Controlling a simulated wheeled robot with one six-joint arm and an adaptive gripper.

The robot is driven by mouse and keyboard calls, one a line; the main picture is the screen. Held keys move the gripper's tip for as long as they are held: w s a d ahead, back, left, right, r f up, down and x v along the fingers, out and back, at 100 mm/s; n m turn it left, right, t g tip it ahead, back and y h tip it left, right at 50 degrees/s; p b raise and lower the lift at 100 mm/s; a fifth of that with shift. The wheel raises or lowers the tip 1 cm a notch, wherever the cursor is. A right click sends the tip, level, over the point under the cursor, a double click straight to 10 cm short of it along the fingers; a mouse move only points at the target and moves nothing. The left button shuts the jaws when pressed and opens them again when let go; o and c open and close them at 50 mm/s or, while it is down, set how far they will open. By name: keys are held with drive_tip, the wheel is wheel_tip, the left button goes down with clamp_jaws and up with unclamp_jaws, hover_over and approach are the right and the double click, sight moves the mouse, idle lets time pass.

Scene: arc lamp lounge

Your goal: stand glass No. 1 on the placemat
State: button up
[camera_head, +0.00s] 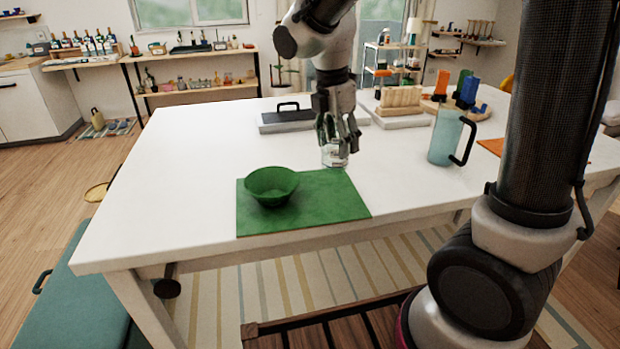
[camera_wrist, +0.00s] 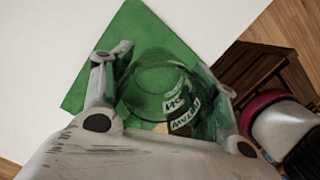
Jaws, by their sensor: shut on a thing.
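A clear glass (camera_head: 335,155) with a label is held in my gripper (camera_head: 338,135), which is shut on it. In the wrist view, the glass (camera_wrist: 160,84) sits between the two fingers, and part of its printed label shows; the full number cannot be read. The green placemat (camera_head: 320,200) lies at the table's front edge, and it also shows beyond the glass in the wrist view (camera_wrist: 125,40). In the head view the glass is at the placemat's far edge. I cannot tell whether its base touches anything.
A green bowl (camera_head: 271,185) stands on the placemat's left part; its right part is bare. A pale blue pitcher (camera_head: 445,135) stands to the right. A dark-topped tray (camera_head: 290,117) and a wooden rack (camera_head: 399,100) are behind. The table's left side (camera_head: 170,180) is clear.

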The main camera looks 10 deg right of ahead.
sight(333, 119)
wheel_tip(333, 119, down, 7)
drive_tip(key=shift+r, duration=0.2)
drive_tip(key=shift+f, duration=0.15)
drive_tip(key=o, duration=1.4)
drive_tip(key=r, duration=0.4)
drive_tip(key=a+r, duration=0.1)
drive_tip(key=r, duration=0.7)
drive_tip(key=shift+s+a+r, duration=0.1)
drive_tip(key=shift+s+a, duration=0.2)
drive_tip(key=shift+s, duration=0.05)
drive_tip(key=s+d+m+t, duration=0.1)
drive_tip(key=s+d+m, duration=0.4)
drive_tip(key=s+m, duration=0.1)
drive_tip(key=s+d+r+m+t+y, duration=0.1)
drive_tip(key=s+d+m, duration=0.4)
drive_tip(key=m, duration=0.4)
drive_tip(key=s+d+r+m+t, duration=0.1)
drive_tip(key=s+d+m, duration=0.5)
drive_tip(key=s+m, duration=0.1)
drive_tip(key=shift+s+m+t+y, duration=0.2)
drive_tip(key=shift+m+t+y, duration=0.1)
drive_tip(key=shift+t, duration=0.1)
